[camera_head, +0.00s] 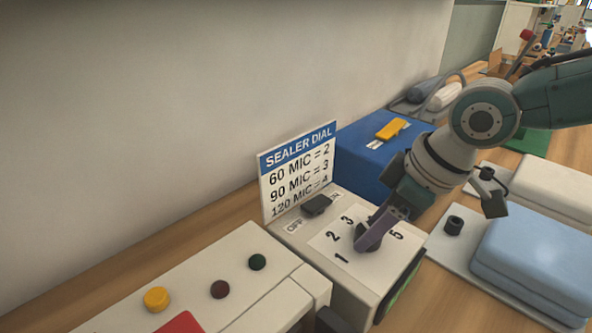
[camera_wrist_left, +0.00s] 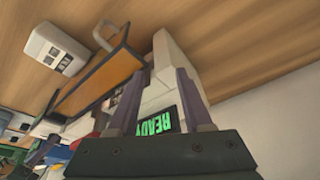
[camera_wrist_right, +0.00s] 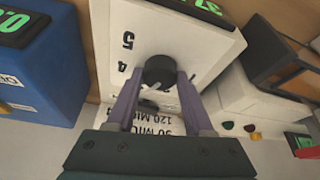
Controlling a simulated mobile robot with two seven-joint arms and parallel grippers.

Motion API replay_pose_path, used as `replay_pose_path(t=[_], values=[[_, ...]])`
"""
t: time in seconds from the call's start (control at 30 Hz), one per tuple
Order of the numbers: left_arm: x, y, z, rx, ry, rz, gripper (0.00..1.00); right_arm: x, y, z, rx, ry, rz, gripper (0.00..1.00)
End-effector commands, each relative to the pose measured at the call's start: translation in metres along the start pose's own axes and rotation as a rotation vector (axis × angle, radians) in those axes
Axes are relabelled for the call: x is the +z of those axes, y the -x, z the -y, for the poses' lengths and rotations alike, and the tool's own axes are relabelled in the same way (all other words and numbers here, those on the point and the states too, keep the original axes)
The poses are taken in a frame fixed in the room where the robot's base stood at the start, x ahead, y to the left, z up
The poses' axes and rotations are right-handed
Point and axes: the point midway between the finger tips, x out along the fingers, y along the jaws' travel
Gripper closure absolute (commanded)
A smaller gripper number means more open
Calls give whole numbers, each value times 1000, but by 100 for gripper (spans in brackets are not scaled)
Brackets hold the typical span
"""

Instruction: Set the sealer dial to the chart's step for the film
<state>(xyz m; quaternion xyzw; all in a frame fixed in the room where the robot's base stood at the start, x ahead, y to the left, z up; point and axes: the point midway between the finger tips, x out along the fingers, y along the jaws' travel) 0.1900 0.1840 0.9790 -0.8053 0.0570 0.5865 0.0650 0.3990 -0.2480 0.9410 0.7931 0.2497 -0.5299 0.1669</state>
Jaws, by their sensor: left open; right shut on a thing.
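The sealer (camera_head: 300,238) is a white box with a black dial (camera_head: 367,240) among printed steps; 1, 2, 3 and 5 show in the head view. The dial also shows in the right wrist view (camera_wrist_right: 159,70), near 4 and 5. My right gripper (camera_head: 366,244) is shut on the dial from above. The chart (camera_head: 297,172) behind reads 60 MIC = 2, 90 MIC = 3, 120 MIC = 4. My left gripper (camera_wrist_left: 160,76) is open and empty in its wrist view.
A black OFF/ON switch (camera_head: 316,204) sits behind the dial. A blue box (camera_head: 362,150) with a yellow piece (camera_head: 392,129) on top stands beyond. Light blue folded pads (camera_head: 530,255) lie at right. A white machine with coloured buttons (camera_head: 220,289) is in front left.

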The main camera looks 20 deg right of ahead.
Motion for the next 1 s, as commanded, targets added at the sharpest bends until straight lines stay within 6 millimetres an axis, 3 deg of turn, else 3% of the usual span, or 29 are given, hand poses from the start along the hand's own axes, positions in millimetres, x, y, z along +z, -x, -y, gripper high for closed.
replay_pose_path(t=[0.23,0.57,1.0], values=[[0,0,-1,3,3,-1,50,0,0,0,1,0,1,100],[-4,11,-2,7,9,-2,50,0,3,1,16,-41,3,100],[-21,63,1,5,6,-2,50,-1,5,5,135,-338,5,100]])
